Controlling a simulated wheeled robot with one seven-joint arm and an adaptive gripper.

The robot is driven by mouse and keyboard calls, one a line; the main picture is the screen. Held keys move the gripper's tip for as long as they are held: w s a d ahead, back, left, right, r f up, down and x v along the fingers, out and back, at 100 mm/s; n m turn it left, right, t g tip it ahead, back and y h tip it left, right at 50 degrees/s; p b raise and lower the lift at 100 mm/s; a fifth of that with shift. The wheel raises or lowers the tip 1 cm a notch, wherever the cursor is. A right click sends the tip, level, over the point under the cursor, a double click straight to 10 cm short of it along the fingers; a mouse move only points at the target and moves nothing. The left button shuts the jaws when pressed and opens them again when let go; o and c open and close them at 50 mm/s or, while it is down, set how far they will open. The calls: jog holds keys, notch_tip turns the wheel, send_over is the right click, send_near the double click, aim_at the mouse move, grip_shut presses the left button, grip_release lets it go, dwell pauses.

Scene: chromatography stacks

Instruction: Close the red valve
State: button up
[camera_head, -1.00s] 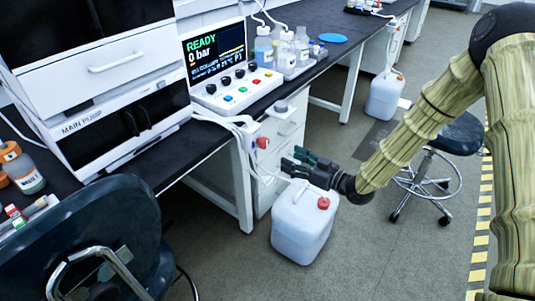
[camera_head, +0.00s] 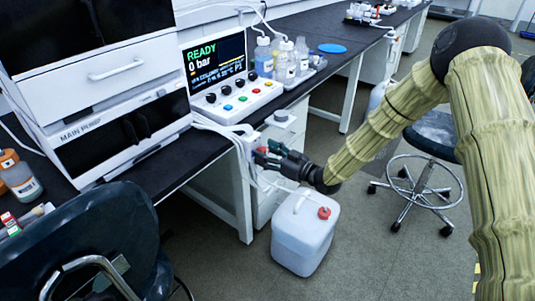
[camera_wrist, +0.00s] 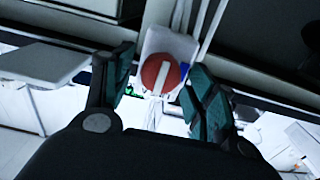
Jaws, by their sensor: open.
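The red valve is a round red knob with a pale bar across its face (camera_wrist: 160,75). It sits on a white box (camera_wrist: 172,42) with white tubes running from it. In the wrist view my gripper (camera_wrist: 163,85) is open, with one dark green finger on each side of the knob in the picture. I cannot tell whether either finger touches it. In the head view my gripper (camera_head: 268,155) is at the bench's front edge, and it mostly hides the valve.
A white jerrycan with a red cap (camera_head: 303,240) stands on the floor below my gripper. A control panel reading READY, 0 bar (camera_head: 235,98) stands on the dark bench. A dark chair (camera_head: 90,240) is at lower left and a stool (camera_head: 425,175) at right.

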jog(key=shift+a, duration=0.1)
jog(key=c, duration=1)
